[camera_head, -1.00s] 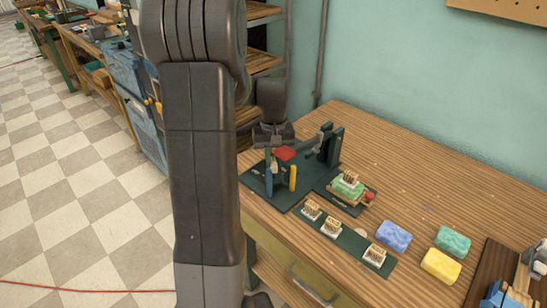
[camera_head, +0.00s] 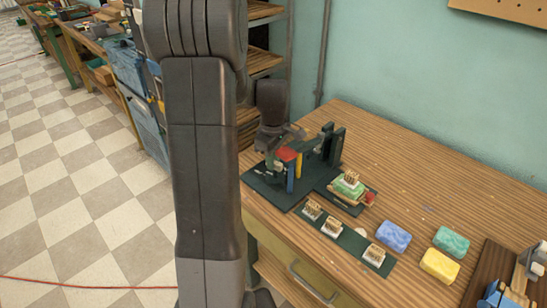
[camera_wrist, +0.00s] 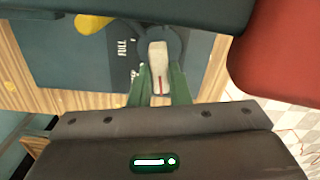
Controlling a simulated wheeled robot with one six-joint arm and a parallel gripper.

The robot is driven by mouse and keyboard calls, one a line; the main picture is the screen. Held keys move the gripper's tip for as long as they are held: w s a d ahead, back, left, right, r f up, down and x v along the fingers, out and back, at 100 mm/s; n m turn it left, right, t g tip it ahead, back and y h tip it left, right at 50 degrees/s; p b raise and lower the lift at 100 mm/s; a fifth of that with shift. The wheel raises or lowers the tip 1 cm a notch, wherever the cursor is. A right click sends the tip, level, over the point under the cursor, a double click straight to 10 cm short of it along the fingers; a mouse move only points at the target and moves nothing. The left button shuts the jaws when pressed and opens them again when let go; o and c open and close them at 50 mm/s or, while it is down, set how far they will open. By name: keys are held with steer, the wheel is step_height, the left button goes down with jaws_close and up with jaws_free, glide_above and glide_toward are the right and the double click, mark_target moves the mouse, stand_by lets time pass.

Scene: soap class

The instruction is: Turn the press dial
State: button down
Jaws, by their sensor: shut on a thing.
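The press dial (camera_wrist: 158,64) shows in the wrist view as a pale pointer with a red line on a dark round base. The word FULL is printed on the panel to its left. My gripper (camera_wrist: 162,82) has its green fingers on both sides of the pointer and is shut on it. In the head view my gripper (camera_head: 274,158) is low over the left part of the press (camera_head: 330,142), and the dial there is hidden.
A soap block with a stamp (camera_head: 349,184) sits right of the press. Several stamps stand on a dark strip (camera_head: 348,240) in front. Blue (camera_head: 394,236), green (camera_head: 452,241) and yellow (camera_head: 440,266) soaps lie to the right. The wooden table (camera_head: 440,190) is clear behind them.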

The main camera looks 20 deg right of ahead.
steer(key=shift+n, duration=0.9)
steer(key=c, duration=1.4)
jaws_free()
steer(key=shift+o, duration=0.2)
step_height(320, 180, up, 14)
steer(key=shift+p, duration=0.3)
steer(key=shift+f, duration=0.15)
step_height(320, 180, down, 14)
steer(key=shift+r, duration=0.1)
